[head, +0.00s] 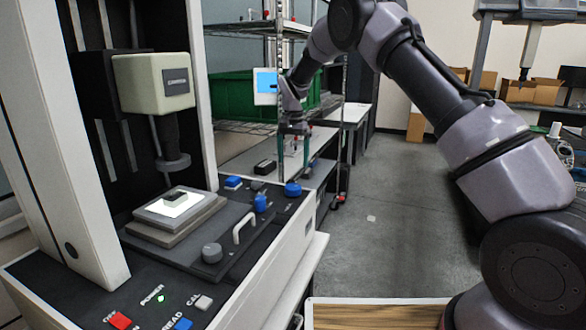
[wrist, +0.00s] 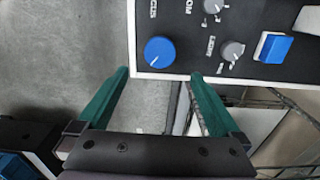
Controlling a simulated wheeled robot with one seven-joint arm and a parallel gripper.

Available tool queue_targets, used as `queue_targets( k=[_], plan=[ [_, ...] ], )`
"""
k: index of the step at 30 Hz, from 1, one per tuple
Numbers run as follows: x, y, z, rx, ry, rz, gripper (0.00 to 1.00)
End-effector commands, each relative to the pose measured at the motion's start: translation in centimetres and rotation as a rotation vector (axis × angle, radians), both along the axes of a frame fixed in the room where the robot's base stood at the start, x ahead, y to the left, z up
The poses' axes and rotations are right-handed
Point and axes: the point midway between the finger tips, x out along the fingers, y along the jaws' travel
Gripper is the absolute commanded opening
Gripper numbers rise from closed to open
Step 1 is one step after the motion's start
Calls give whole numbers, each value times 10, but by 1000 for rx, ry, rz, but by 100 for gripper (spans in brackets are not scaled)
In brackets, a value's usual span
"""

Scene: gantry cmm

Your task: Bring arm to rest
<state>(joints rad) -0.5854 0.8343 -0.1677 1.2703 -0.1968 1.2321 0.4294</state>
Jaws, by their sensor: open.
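My arm reaches from the lower right up and over to the middle of the head view. My gripper (head: 293,144) points down above the far right end of the measuring machine's control panel. In the wrist view its two green fingers (wrist: 158,85) are spread apart with nothing between them. The large blue knob (wrist: 158,51) on the panel lies just beyond the fingertips in that view. It is not clear whether the fingers touch the panel's edge.
The machine (head: 158,84) stands at left, with a small dark part (head: 176,196) on its lit stage. Wire shelving with a green bin (head: 232,98) stands behind the gripper. A wooden surface (head: 370,316) is at the bottom. Grey floor (head: 395,205) is open to the right.

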Motion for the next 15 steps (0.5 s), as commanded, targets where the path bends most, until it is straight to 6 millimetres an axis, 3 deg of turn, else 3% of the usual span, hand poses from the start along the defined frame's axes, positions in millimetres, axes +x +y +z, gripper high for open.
queue_targets(
  k=[11,15],
  plan=[
    [0,-1,4,1,0,-1,100],
    [-1,-14,28,21,-16,-8,100]
  ],
)
